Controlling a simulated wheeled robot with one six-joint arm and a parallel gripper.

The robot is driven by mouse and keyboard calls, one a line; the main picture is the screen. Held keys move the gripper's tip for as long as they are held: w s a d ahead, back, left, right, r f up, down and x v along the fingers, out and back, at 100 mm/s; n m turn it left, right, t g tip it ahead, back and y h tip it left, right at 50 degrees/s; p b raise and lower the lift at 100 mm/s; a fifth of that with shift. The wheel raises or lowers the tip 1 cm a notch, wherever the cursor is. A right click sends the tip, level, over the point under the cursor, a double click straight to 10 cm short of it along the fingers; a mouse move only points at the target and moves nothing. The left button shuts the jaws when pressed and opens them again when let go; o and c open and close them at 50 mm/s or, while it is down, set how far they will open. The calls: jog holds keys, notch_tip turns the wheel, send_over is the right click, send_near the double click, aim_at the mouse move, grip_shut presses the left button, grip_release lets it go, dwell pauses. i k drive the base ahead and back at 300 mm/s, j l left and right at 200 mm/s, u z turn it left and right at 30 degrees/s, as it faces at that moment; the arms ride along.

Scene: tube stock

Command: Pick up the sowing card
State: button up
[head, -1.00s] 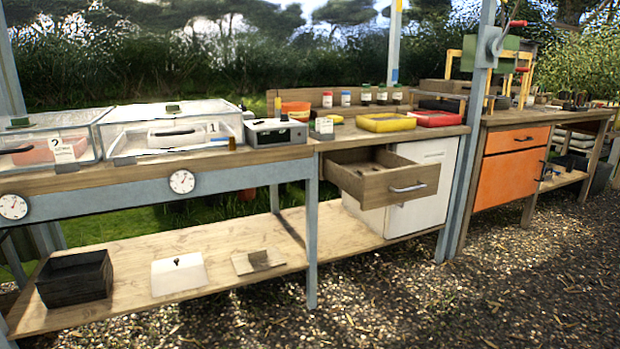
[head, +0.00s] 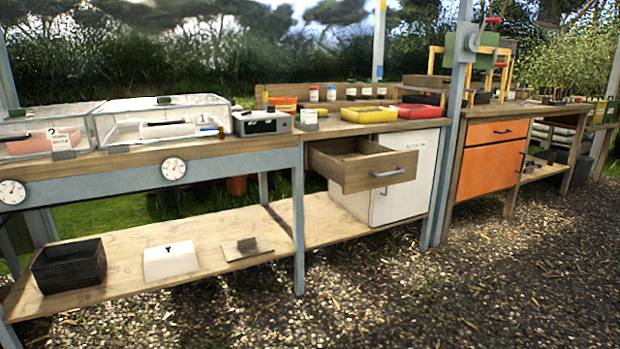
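My gripper is not in view. I cannot tell for sure which thing is the sowing card. A small pale card (head: 309,117) stands on the bench just right of the grey box with a dial (head: 262,122). Another white card with unreadable print (head: 61,139) stands at the front of the left clear-lidded tray (head: 20,128). The open wooden drawer (head: 378,174) is pulled out under the bench; its inside is partly hidden by its front.
A yellow tray (head: 368,115) and a red tray (head: 417,111) sit on the bench. The lower shelf holds a black crate (head: 68,266), a white lidded piece (head: 170,262) and a small board (head: 245,248). A blue-grey post (head: 448,150) stands before the bench. The gravel in front is clear.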

aim_at(59, 142)
jog(key=u, duration=1.5)
